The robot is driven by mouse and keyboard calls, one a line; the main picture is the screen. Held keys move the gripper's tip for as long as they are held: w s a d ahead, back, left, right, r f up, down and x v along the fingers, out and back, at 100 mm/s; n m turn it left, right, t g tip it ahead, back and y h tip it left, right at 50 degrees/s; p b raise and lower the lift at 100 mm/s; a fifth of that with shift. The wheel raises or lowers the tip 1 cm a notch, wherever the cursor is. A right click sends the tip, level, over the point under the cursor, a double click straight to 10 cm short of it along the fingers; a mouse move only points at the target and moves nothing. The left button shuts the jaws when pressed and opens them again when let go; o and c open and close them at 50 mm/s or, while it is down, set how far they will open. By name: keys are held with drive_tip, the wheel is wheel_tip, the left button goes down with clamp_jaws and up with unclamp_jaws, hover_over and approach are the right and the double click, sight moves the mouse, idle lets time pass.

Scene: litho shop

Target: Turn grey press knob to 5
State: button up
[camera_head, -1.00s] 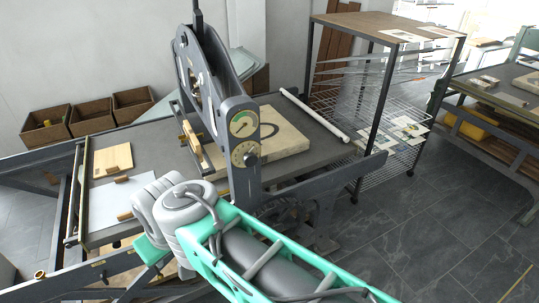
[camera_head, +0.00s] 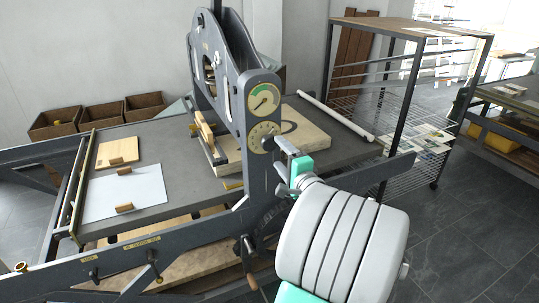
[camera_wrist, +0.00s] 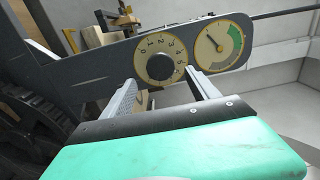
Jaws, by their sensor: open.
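The grey press knob (camera_wrist: 160,67) sits at the centre of a cream dial plate (camera_wrist: 147,54) with numbers around its upper arc. In the wrist view the knob lies between and beyond the fingertips of my gripper (camera_wrist: 160,78), which is open and empty. Which number the knob marks is too small to tell. In the head view the dial plate (camera_head: 258,134) is on the press's upright, below a round gauge. My gripper (camera_head: 284,168) is just in front and to the right of it. One finger partly covers the knob there, and contact cannot be told.
The gauge (camera_head: 263,99) has a green band and a needle. The press bed (camera_head: 185,165) carries a pale stone slab (camera_head: 300,130) and a white sheet (camera_head: 125,190). A wire drying rack (camera_head: 400,100) stands at the right. Wooden boxes (camera_head: 97,116) stand at the back left.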

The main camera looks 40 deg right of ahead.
sight(271, 146)
drive_tip(key=x, duration=0.3)
drive_tip(key=p+x, duration=0.1)
drive_tip(key=x, duration=0.3)
drive_tip(key=shift+w+a+r, duration=0.1)
drive_tip(key=shift+w+a, duration=0.05)
drive_tip(key=shift+w, duration=0.1)
drive_tip(key=shift+c, duration=0.6)
drive_tip(key=c, duration=1.2)
drive_tip(key=shift+n+b, duration=0.3)
drive_tip(key=shift+b, duration=0.1)
drive_tip(key=n+b, duration=0.1)
drive_tip(key=b, duration=0.1)
drive_tip(key=n+b, duration=0.2)
drive_tip(key=shift+f, duration=0.25)
drive_tip(key=n+b, duration=0.2)
drive_tip(key=b, duration=0.1)
drive_tip(key=shift+r, duration=0.2)
drive_tip(key=shift+n, duration=0.3)
